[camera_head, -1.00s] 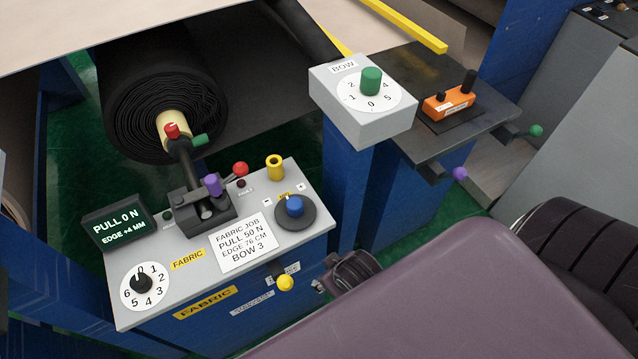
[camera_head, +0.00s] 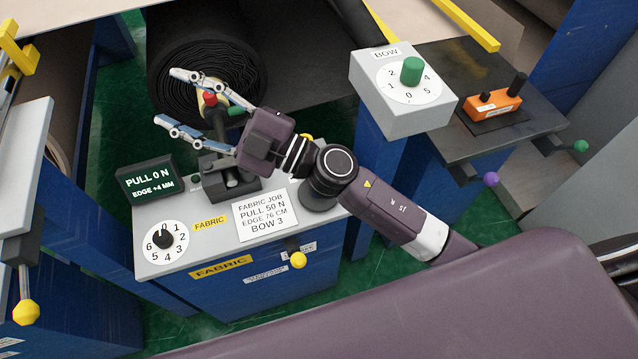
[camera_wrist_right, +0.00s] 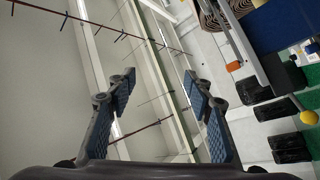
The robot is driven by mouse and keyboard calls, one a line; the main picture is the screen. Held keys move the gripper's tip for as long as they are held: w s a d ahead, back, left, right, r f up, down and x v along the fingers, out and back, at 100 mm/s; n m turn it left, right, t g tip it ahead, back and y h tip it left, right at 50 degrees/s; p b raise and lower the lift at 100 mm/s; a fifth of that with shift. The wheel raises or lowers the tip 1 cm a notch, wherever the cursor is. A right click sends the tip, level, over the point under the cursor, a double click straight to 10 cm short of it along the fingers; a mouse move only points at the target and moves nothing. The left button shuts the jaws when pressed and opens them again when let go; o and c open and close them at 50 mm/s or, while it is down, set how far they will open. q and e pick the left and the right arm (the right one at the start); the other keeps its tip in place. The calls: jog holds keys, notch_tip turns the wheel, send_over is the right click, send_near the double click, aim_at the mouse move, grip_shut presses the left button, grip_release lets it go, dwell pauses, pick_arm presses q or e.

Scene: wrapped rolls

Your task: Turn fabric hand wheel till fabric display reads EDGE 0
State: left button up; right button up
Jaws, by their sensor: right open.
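The fabric display (camera_head: 148,180) on the fabric console reads PULL 0 N and EDGE +4 MM. A round dark wheel base (camera_head: 318,201) at the console's right is mostly hidden behind my right arm; its blue knob cannot be seen now. My right gripper (camera_head: 172,98) is open and empty, held above the console, its fingers pointing left in front of the black roll's end. In the right wrist view its two fingers (camera_wrist_right: 157,88) stand apart with nothing between them. My left gripper is not in view.
The console also bears a white numbered dial (camera_head: 163,241), a job card (camera_head: 264,215) and a front yellow knob (camera_head: 298,260). The grey BOW box (camera_head: 405,110) stands right of my arm. The black fabric roll (camera_head: 200,50) is behind. A panel with a yellow knob (camera_head: 27,312) is at left.

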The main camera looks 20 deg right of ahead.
jog(key=s+a+f+n+g, duration=0.5)
jog(key=a+n+g, duration=0.1)
jog(key=n+g, duration=0.15)
jog(key=s+d+f+n+g+h, duration=0.1)
jog(key=d+f+n+g+h, duration=0.15)
jog(key=f, duration=0.35)
jog(key=s+d+f+n+g+h, duration=0.1)
jog(key=f+g+h, duration=0.25)
jog(key=f, duration=0.35)
jog(key=w+d+f+h, duration=0.2)
jog(key=d+h, duration=0.2)
jog(key=d, duration=0.4)
jog(key=w+d+f+m+h, duration=0.1)
jog(key=w+d+f+h, duration=0.1)
jog(key=d, duration=0.6)
jog(key=w+d+f+t+h, duration=0.1)
jog(key=d+f+h, duration=0.3)
jog(key=d, duration=0.4)
jog(key=shift+w+m+h, duration=0.4)
jog(key=shift+w+h, duration=0.3)
jog(key=shift+h, duration=0.1)
jog(key=shift+d+f, duration=0.15)
jog(key=shift+d, duration=0.15)
notch_tip(320, 180, down, 7)
jog(key=shift+a+f+p, duration=0.1)
jog(key=shift+f+p, duration=0.1)
jog(key=shift+p, duration=0.9)
